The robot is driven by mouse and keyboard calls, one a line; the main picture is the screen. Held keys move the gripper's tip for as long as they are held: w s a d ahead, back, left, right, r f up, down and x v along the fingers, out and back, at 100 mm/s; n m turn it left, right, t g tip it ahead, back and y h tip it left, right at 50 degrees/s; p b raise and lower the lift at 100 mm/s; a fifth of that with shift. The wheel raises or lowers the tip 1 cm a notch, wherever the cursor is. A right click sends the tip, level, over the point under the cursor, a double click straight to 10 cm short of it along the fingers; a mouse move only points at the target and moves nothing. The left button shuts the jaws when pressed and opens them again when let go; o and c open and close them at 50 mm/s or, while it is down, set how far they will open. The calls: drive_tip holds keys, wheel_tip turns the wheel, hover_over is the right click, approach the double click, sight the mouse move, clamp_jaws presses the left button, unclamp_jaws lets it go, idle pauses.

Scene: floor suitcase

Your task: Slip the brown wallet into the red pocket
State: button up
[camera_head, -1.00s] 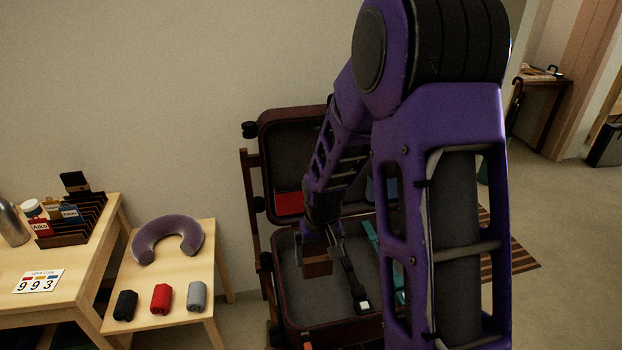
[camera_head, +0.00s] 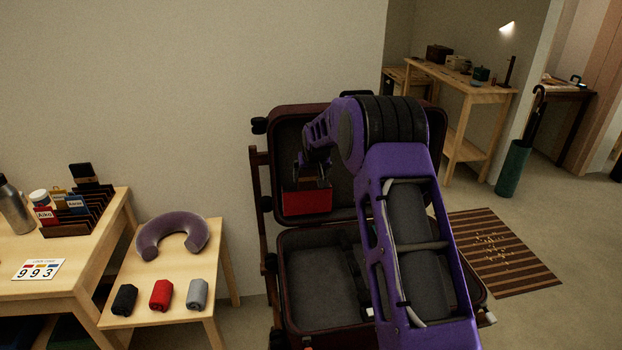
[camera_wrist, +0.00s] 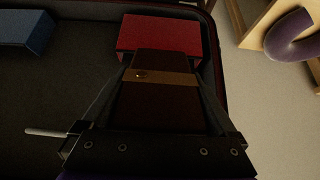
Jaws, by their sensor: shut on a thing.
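The brown wallet (camera_wrist: 160,100) has a lighter band with a small stud and is held between the fingers of my gripper (camera_wrist: 158,82) in the wrist view. My gripper is shut on it. The red pocket (camera_wrist: 172,34) is on the inside of the suitcase lid, and the wallet's far end overlaps its near edge in the picture. I cannot tell whether the wallet has entered it. In the head view the red pocket (camera_head: 307,202) is at the lower left of the raised lid, with my gripper (camera_head: 310,182) at its top; the wallet is mostly hidden there.
The open suitcase (camera_head: 318,285) stands on a rack. A blue pocket (camera_wrist: 24,32) is also on the lid. At left, a small table (camera_head: 185,257) holds a neck pillow (camera_head: 172,238) and black, red and grey rolls. A striped mat (camera_head: 490,255) lies at right.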

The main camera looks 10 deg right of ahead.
drive_tip(key=shift+w+r+b+x, duration=0.15)
drive_tip(key=shift+w+x, duration=0.1)
drive_tip(key=shift+x, duration=1.15)
drive_tip(key=shift+w+r+b+x, duration=0.15)
drive_tip(key=shift+w+b+x, duration=0.1)
drive_tip(key=shift+x, duration=1.2)
drive_tip(key=shift+w+r+b+x, duration=0.1)
drive_tip(key=shift+w+r+x, duration=0.1)
drive_tip(key=shift+x, duration=1.2)
drive_tip(key=shift+f, duration=0.3)
drive_tip(key=shift+s+f, duration=0.1)
drive_tip(key=o, duration=1.1)
drive_tip(key=shift+o, duration=0.2)
